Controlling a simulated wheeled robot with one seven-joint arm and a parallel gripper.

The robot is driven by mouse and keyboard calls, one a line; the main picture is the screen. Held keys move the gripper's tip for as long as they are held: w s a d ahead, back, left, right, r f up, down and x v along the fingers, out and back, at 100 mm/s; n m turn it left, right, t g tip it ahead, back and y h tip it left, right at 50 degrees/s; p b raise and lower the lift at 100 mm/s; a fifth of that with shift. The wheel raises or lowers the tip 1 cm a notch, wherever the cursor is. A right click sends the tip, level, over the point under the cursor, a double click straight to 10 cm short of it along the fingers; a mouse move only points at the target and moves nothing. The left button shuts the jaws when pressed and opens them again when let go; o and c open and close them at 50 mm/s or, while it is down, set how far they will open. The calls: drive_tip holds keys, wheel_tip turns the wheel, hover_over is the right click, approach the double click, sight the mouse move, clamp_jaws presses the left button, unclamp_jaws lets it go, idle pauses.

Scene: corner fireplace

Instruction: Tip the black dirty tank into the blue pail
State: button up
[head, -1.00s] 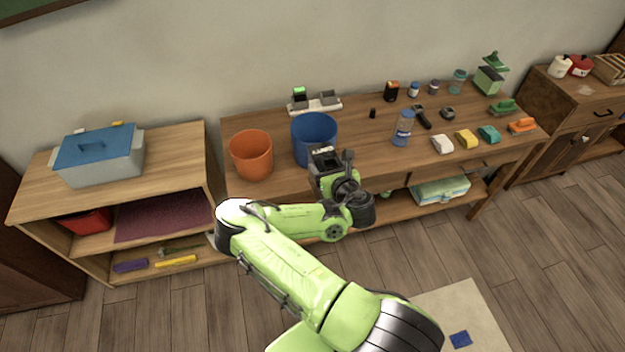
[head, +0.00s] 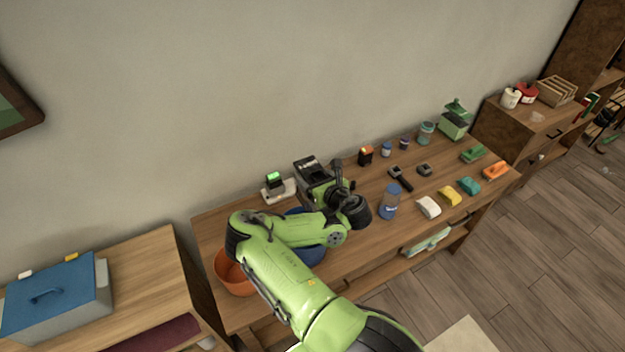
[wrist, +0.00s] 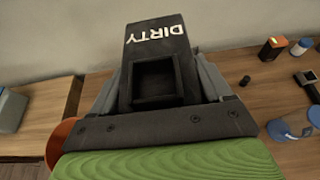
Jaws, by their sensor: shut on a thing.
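My gripper (head: 322,188) is shut on the black dirty tank (head: 308,170). In the wrist view the tank (wrist: 157,62) sits between the grey fingers of my gripper (wrist: 158,88), with white "DIRTY" lettering upside down and a square recess facing the camera. The blue pail (head: 313,256) stands on the workbench, largely hidden behind my arm. In the head view the tank appears above and behind the pail; its exact height over it is hard to tell. The pail is not visible in the wrist view.
An orange pail (head: 232,276) stands left of the blue one, partly behind my arm. A white base with a green-lit block (head: 274,181) is near the wall.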

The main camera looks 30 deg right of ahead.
drive_tip(key=f+n+b, duration=0.1)
drive_tip(key=b, duration=0.2)
drive_tip(key=d+f+n+h+b, duration=0.1)
drive_tip(key=f+b, duration=0.1)
drive_tip(key=f+n+h+b, duration=0.1)
drive_tip(key=b, duration=0.2)
drive_tip(key=shift+s+d+f+n+b, duration=0.2)
drive_tip(key=shift+s+d+n+b, duration=0.1)
drive_tip(key=shift+s+n+b, duration=0.1)
drive_tip(key=f+n+h+b, duration=0.1)
drive_tip(key=b, duration=0.2)
drive_tip(key=d+f+n+h+b, duration=0.1)
drive_tip(key=f+b, duration=0.1)
drive_tip(key=b, duration=0.1)
drive_tip(key=shift+f+n+t+b, duration=0.1)
drive_tip(key=shift+n+t+b, duration=0.2)
drive_tip(key=shift+n, duration=0.1)
drive_tip(key=shift+d+f+n+h+b, duration=0.1)
drive_tip(key=shift+f+n+h+b, duration=0.3)
drive_tip(key=shift+b, duration=0.7)
drive_tip(key=shift+r, duration=0.1)
drive_tip(key=shift+f+n+b, duration=0.3)
drive_tip(key=shift+b, duration=0.25)
drive_tip(key=shift+d+f+n+t+b, duration=0.15)
drive_tip(key=shift+n+t+b, duration=0.25)
drive_tip(key=shift+b, duration=0.35)
